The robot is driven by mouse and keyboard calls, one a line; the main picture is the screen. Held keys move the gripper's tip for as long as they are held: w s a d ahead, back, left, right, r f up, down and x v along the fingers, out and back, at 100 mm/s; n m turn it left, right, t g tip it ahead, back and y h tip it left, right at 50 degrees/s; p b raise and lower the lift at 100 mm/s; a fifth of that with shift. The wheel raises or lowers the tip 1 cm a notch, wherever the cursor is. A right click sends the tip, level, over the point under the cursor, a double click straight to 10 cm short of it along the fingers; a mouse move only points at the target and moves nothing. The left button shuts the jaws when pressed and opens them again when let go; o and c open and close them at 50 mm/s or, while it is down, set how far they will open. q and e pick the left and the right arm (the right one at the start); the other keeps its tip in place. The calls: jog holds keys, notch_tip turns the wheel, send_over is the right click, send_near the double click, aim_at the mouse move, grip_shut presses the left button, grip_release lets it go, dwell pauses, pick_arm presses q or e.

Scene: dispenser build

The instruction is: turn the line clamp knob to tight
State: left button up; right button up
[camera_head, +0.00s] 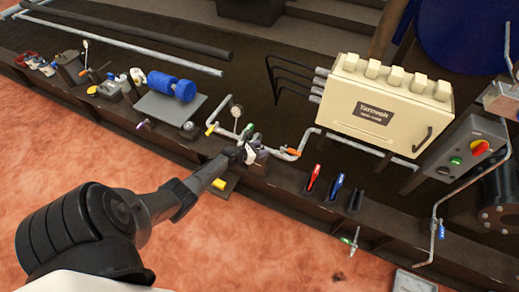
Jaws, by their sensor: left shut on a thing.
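My left gripper (253,153) reaches in from the lower left to the pipe fittings at the front edge of the dark bench. It is shut on a small part there, which I take to be the line clamp knob. The fingers hide most of it, so its shape and its turn setting cannot be read. A small green piece shows just above the fingers. A round gauge (236,111) stands on the pipe just behind. My right gripper is not in view.
An orange-handled valve (292,151) sits close right of the gripper on the grey pipe (310,137). Red (314,178) and blue (337,186) handled tools stand in the front rack. A cream box (385,105) and a control box (468,150) are at right.

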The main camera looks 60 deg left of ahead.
pick_arm(q)
jog(key=m+h+b, duration=0.1)
jog(key=h, duration=0.1)
jog(key=m+h+b, duration=0.2)
jog(key=m+g+h+b, duration=0.1)
jog(key=m, duration=0.1)
jog(key=shift+a+f+h+b, duration=0.1)
jog(key=shift+f+h+b, duration=0.2)
jog(key=shift+h+b, duration=0.1)
jog(key=shift+r+m+g+h+b, duration=0.15)
jog(key=shift+m+g+h+b, duration=0.45)
jog(key=shift+m+h+b, duration=0.6)
jog(key=o, duration=0.9)
jog(key=shift+r, duration=0.1)
jog(key=shift+r, duration=0.1)
